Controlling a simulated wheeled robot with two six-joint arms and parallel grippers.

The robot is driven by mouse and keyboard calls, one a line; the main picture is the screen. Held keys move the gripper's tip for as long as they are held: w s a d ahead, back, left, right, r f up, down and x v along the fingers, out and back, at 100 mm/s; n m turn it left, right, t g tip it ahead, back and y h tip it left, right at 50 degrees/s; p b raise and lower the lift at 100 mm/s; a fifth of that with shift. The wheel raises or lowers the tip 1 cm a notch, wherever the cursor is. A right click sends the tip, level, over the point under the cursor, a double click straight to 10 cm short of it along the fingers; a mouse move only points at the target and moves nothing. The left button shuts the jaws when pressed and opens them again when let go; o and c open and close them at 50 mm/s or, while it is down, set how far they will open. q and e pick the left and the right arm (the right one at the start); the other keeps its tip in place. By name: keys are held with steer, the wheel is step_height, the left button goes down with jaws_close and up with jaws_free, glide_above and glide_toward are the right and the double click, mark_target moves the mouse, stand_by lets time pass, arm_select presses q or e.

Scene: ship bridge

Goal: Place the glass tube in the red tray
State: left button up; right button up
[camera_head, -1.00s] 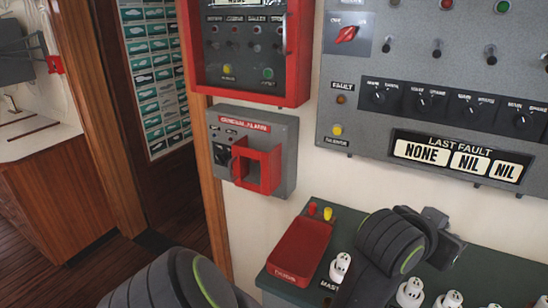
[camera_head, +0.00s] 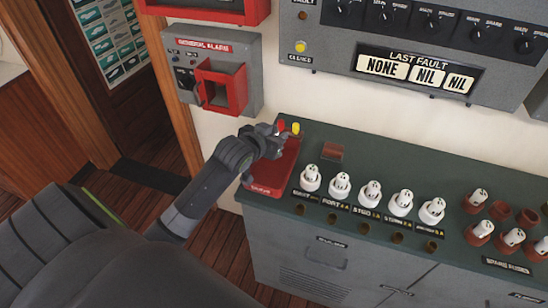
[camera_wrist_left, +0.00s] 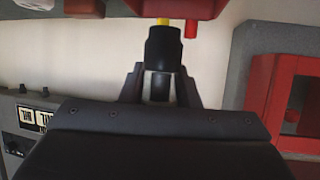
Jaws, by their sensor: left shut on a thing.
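The red tray (camera_head: 262,190) sits at the left end of the dark green console top. Its bottom edge also shows at the top of the left wrist view (camera_wrist_left: 210,9). My left gripper (camera_head: 275,143) is over the tray's back part, near the red and yellow pegs. My right gripper is not in view.
A yellow peg (camera_head: 295,128) and a red peg (camera_head: 281,125) stand at the tray's back. A row of white fuse caps (camera_head: 340,186) and a small brown block (camera_head: 333,151) are right of it. The red-framed alarm box (camera_head: 221,87) is on the wall above.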

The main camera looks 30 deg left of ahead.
arm_select(q)
step_height(320, 180, down, 7)
steer(key=shift+r+p, duration=0.1)
steer(key=shift+p, duration=0.3)
steer(key=shift+f, duration=0.4)
steer(key=shift+f, duration=0.1)
steer(key=o, duration=1)
steer(key=shift+c, duration=0.2)
steer(key=shift+r, duration=0.2)
steer(key=shift+s, duration=0.35)
steer(key=b+v, duration=0.1)
steer(key=v, duration=1)
steer(key=shift+s+d+r, duration=0.1)
steer(key=shift+r, duration=0.1)
